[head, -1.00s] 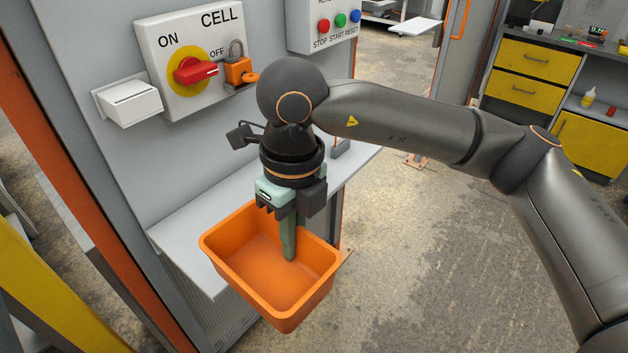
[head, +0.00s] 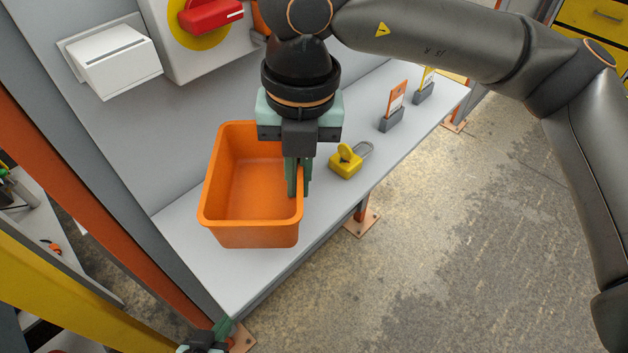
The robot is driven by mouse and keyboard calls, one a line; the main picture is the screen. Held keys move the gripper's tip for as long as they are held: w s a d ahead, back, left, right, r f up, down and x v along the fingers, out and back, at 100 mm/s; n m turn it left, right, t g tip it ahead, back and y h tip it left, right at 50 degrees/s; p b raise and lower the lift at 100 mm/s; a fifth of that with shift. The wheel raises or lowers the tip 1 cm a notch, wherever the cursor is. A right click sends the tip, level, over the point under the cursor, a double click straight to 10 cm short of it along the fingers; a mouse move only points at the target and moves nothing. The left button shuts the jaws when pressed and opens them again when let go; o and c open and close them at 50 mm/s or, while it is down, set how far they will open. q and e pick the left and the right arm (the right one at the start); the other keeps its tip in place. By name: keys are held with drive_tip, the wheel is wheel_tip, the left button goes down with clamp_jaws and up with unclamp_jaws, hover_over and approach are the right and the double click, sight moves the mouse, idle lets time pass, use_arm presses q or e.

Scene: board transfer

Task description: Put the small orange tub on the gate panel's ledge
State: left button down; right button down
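The small orange tub (head: 252,235) is empty and roughly level over the left part of the gate panel's grey ledge (head: 330,205). I cannot tell whether its base touches the ledge. My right gripper (head: 298,190) points down at the tub's right wall, with its green fingers closed on that wall near the rim. My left gripper (head: 222,330) shows only in part at the bottom edge, below the ledge's near corner; its opening is not clear.
A yellow padlock (head: 345,163) lies on the ledge just right of the tub. Two tag holders, one orange-tagged (head: 393,108) and one yellow-tagged (head: 425,88), stand farther right. A white box (head: 115,62) juts from the panel above left.

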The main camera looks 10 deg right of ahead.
sight(301, 222)
drive_tip(key=shift+f, duration=2.95)
drive_tip(key=shift+f+b, duration=0.2)
drive_tip(key=shift+b, duration=0.15)
drive_tip(key=c, duration=1.1)
unclamp_jaws()
drive_tip(key=shift+r, duration=0.15)
drive_tip(key=r, duration=0.4)
drive_tip(key=r+p, duration=0.1)
drive_tip(key=r, duration=0.7)
drive_tip(key=shift+s+d+r, duration=0.1)
drive_tip(key=shift+d, duration=0.2)
